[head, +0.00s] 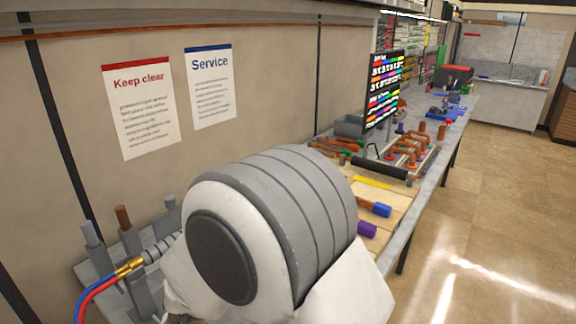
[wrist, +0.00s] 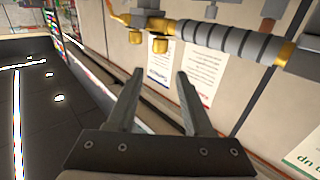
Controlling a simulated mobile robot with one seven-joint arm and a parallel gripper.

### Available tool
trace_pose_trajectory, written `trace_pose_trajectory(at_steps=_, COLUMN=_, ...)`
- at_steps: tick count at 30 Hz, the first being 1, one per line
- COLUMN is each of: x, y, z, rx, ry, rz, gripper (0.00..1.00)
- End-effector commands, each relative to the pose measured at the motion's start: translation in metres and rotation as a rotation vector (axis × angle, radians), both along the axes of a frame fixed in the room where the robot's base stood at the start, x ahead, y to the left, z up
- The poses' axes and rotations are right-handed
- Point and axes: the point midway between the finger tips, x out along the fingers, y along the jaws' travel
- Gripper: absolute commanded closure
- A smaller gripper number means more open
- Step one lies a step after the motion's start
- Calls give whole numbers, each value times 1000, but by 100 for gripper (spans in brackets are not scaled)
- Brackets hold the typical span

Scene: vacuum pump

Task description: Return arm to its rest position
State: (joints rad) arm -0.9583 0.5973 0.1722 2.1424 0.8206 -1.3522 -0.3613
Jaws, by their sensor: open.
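My gripper (wrist: 159,75) shows in the wrist view with its two grey fingers spread apart. Nothing is between them. The fingers are in front of a beige wall panel that carries paper signs. In the head view the gripper is hidden or out of frame. A ribbed grey hose (wrist: 238,42) with brass fittings (wrist: 160,43) runs across the top of the wrist view, beyond the fingertips in the picture. In the head view a ribbed hose piece (head: 163,247) with a brass fitting (head: 130,266) and red and blue tubes shows at lower left.
A "Keep clear" sign (head: 140,107) and a "Service" sign (head: 210,87) hang on the wall. Grey posts (head: 95,240) stand at lower left. A long workbench (head: 425,182) holds tools, pipe parts and a dark display board (head: 383,88). The tiled floor (head: 500,220) at right is clear.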

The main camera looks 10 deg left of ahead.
Motion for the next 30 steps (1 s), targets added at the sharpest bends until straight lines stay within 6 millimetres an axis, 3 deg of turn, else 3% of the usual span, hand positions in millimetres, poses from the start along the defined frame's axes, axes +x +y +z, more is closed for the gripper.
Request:
trace_pose_trajectory(at_steps=8, x=34, y=-29, z=35, rx=39, ry=116, rz=46, gripper=49)
trace_pose_trajectory(at_steps=16, x=53, y=-91, z=75, rx=39, ry=290, rz=106, gripper=49)
trace_pose_trajectory(at_steps=23, x=43, y=-159, z=97, rx=-1, ry=439, rz=115, gripper=49)
trace_pose_trajectory(at_steps=30, x=6, y=-242, z=105, rx=-64, ry=606, rz=67, gripper=49)
